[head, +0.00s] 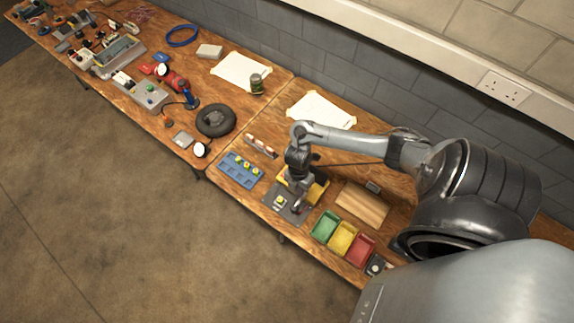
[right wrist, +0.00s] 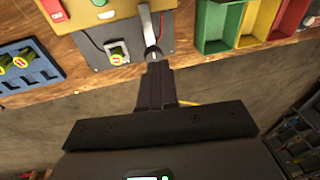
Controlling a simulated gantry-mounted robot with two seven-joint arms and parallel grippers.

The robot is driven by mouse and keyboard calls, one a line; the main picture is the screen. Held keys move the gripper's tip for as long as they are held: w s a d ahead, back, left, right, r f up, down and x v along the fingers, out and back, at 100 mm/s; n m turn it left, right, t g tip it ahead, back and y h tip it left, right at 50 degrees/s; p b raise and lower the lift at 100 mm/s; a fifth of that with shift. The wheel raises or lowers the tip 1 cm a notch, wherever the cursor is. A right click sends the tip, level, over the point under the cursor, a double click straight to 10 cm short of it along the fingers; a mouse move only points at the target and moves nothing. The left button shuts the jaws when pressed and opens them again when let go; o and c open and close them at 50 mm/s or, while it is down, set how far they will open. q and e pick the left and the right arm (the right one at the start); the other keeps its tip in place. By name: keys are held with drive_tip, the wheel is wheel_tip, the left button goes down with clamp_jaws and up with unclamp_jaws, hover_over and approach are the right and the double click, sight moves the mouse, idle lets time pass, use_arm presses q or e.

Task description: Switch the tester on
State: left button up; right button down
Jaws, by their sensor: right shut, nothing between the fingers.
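The tester shows as a yellow body (head: 316,191) with a dark grey plate (head: 278,201) in front, partly hidden by my right arm. In the right wrist view its yellow body (right wrist: 105,15) is at the top, with a red switch-like part (right wrist: 52,10) at its left. On the grey plate (right wrist: 92,52) sits a small yellow-green block (right wrist: 117,54). Beside it a metal lever with a rounded end (right wrist: 151,54) points towards my gripper. My right gripper (right wrist: 156,68) is shut and empty, its tips right at the lever's end; I cannot tell whether they touch. My left gripper is out of view.
A blue tray (head: 229,173) with yellow-green pieces lies left of the tester. Green (head: 326,227), yellow (head: 343,238) and red (head: 361,249) bins stand to its right. A wooden block (head: 361,204) lies behind them. The table's front edge runs close below the plate.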

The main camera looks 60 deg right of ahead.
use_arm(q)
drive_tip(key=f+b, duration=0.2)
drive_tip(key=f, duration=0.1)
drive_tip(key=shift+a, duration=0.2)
use_arm(e)
drive_tip(key=w+d+r+t+h, duration=0.1)
drive_tip(key=w+d+r, duration=0.4)
drive_tip(key=w+d, duration=0.4)
drive_tip(key=shift+w+d+t+h, duration=0.3)
drive_tip(key=shift+w+d+t, duration=0.1)
drive_tip(key=shift+w, duration=0.3)
